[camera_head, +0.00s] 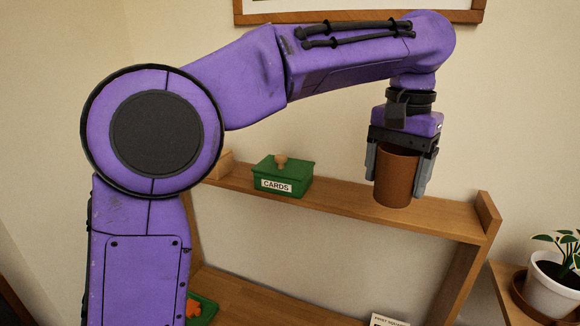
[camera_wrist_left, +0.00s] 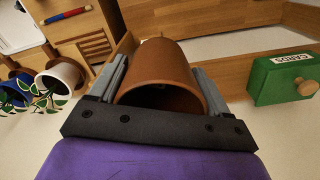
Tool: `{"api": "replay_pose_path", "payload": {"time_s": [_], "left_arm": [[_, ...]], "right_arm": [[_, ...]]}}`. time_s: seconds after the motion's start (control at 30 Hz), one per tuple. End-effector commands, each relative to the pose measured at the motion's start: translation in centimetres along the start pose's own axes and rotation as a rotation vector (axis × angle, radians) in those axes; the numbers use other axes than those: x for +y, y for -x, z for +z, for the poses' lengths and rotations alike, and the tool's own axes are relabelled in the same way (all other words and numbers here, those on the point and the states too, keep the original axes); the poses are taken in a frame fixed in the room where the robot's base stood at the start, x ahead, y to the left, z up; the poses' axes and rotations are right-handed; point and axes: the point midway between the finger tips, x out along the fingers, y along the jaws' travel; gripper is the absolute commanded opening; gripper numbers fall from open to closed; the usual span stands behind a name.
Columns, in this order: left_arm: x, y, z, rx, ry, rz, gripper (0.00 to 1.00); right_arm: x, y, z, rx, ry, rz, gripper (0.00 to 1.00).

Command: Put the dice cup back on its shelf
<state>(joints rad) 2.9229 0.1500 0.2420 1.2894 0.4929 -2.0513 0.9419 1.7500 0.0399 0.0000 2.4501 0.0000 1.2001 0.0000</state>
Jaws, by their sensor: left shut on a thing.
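The brown dice cup (camera_head: 396,178) is held between the fingers of my left gripper (camera_head: 398,180), at the right part of the upper shelf (camera_head: 340,197). The gripper points down, with one grey finger on each side of the cup. In the left wrist view the cup (camera_wrist_left: 162,75) fills the space between the two fingers (camera_wrist_left: 158,85), its open rim towards the camera. I cannot tell whether the cup's base touches the shelf board. My right gripper is not in view.
A green box (camera_head: 283,177) labelled CARDS stands left on the upper shelf, apart from the cup. A potted plant (camera_head: 555,275) stands at the right. A picture frame (camera_head: 360,17) hangs behind my arm.

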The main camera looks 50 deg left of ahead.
Motion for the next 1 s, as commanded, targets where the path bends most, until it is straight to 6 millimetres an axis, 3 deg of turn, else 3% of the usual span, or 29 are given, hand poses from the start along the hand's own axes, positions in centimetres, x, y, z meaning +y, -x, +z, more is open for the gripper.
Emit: {"api": "replay_pose_path", "payload": {"time_s": [0.03,0.1,0.37,0.57,0.77,1.0], "left_arm": [[-0.3,2.0,0.2,0.002,-0.002,0.001,0.46],[-0.7,3.2,0.6,0.0,-0.005,0.001,0.46],[-1.0,3.8,0.6,-0.003,-0.008,-0.001,0.46],[-1.9,2.4,-2.5,-0.006,-0.007,0.0,0.46],[-3.2,0.5,-6.9,-0.007,-0.006,0.0,0.46],[-4.5,-4.2,-11.0,-0.006,-0.007,-0.001,0.46]], "right_arm": [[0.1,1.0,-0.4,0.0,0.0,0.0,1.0],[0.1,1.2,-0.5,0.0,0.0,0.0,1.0],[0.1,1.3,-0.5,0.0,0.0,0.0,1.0],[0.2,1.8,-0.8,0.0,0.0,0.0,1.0],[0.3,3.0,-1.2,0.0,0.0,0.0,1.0],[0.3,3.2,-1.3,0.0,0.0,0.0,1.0]]}}
